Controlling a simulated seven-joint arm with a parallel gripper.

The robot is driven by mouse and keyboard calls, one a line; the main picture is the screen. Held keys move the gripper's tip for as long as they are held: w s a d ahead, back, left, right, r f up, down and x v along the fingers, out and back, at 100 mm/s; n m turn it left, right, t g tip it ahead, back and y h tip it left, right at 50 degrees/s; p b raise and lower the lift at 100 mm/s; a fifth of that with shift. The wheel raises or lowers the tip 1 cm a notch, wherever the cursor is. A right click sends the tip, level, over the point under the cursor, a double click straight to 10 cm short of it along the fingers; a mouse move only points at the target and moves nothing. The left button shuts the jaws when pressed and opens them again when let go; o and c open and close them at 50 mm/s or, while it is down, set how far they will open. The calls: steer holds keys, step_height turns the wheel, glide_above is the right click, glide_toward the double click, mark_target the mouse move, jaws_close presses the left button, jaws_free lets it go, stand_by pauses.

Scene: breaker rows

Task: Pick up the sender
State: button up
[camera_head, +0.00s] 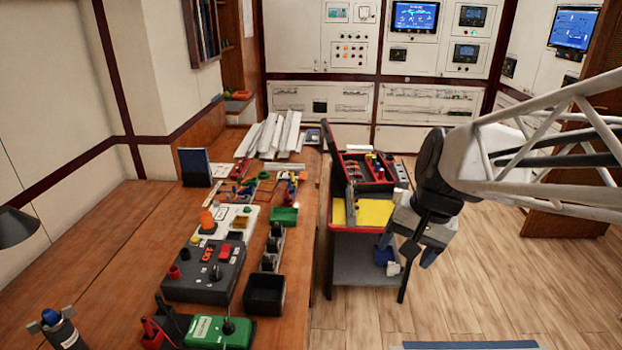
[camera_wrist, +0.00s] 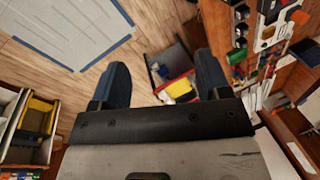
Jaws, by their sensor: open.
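No thing in view can be made out for certain as the sender. Candidates are a green device with a black knob (camera_head: 205,333) at the bench's front edge and small items in the black-and-red toolbox (camera_head: 352,182) on the cart. My gripper (camera_head: 408,254) is open with nothing between its blue fingers, in the air at the right of the cart. In the wrist view my gripper (camera_wrist: 162,75) points down with its fingers spread; the cart's red and yellow top (camera_wrist: 179,88) shows beyond them, apart from them.
The wooden bench (camera_head: 95,265) runs along the left, with a dark grey box (camera_head: 205,285), an empty black bin (camera_head: 264,295) and a green bin (camera_head: 284,215). The cart (camera_head: 368,272) stands beside it. The wooden floor (camera_head: 500,285) at the right is mostly clear.

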steer(key=w+a+f+m+g+y, duration=0.1)
steer(key=w+a+f+m+y, duration=0.15)
steer(key=w+a+f, duration=0.65)
steer(key=w+a+f+m+y, duration=0.1)
steer(key=w+a+m+y, duration=0.2)
steer(key=w, duration=1.2)
steer(key=w+a+f+m+g+y, duration=0.15)
steer(key=w+a+f+m, duration=0.35)
steer(key=w, duration=0.7)
steer(key=m+t+y, duration=0.1)
steer(key=m+y, duration=0.2)
steer(key=m, duration=0.1)
glide_toward(281, 226)
steer(key=a+r, duration=0.2)
steer(key=shift+a+f, duration=0.1)
steer(key=shift+f, duration=0.35)
steer(key=shift+x, duration=1.3)
steer(key=shift+f, duration=0.1)
steer(key=shift+x, duration=2.55)
steer(key=shift+w, duration=0.1)
